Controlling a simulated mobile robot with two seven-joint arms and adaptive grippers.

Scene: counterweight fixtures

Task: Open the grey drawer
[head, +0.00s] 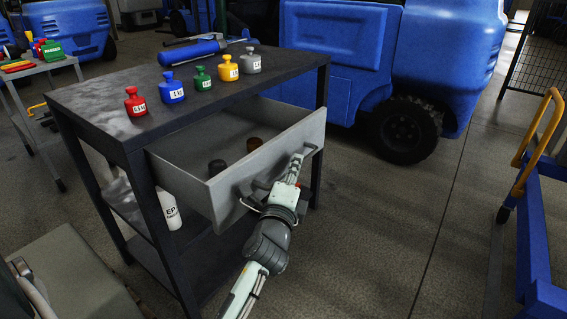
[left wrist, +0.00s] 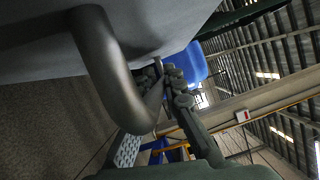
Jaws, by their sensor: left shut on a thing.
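The grey drawer (head: 232,196) stands well out of the dark workbench (head: 107,111), its inside open to view. My left gripper (head: 297,161) is at the right part of the drawer's front, shut on the bar handle (head: 310,149). In the left wrist view the handle (left wrist: 106,65) curves down from the drawer front, and the fingers (left wrist: 162,88) close around its far part. The exact finger contact is partly hidden. My right gripper is in neither view.
A white bottle (head: 169,211) stands on a shelf below. A blue trolley (head: 535,225) is at right; floor between is clear.

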